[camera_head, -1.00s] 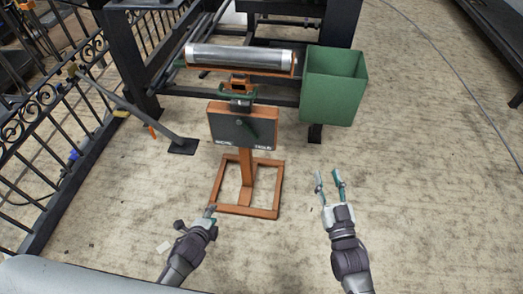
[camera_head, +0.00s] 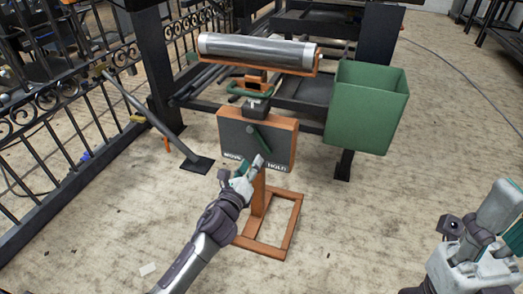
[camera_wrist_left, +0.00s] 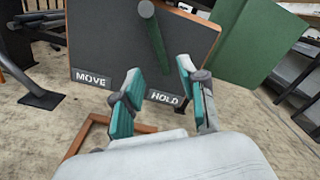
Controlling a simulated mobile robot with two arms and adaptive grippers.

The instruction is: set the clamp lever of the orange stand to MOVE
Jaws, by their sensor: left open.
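The orange stand (camera_head: 259,200) holds a dark panel (camera_head: 235,138) with a MOVE label at lower left and a HOLD label at lower right. The green clamp lever (camera_head: 257,137) hangs from its pivot, tilted down and right toward HOLD; it also shows in the left wrist view (camera_wrist_left: 156,42). My left gripper (camera_head: 242,168) is open in front of the panel's lower edge. In the left wrist view its fingertips (camera_wrist_left: 160,68) appear on either side of the lever's lower end; whether they reach its depth is unclear. My right gripper (camera_head: 478,240) is at lower right, fingers unclear.
A metal roller (camera_head: 257,53) lies across the top of the stand. A green bin (camera_head: 366,108) stands to the right. A dark post with a foot (camera_head: 196,165) and black railing (camera_head: 60,130) are at left. Floor between stand and right gripper is clear.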

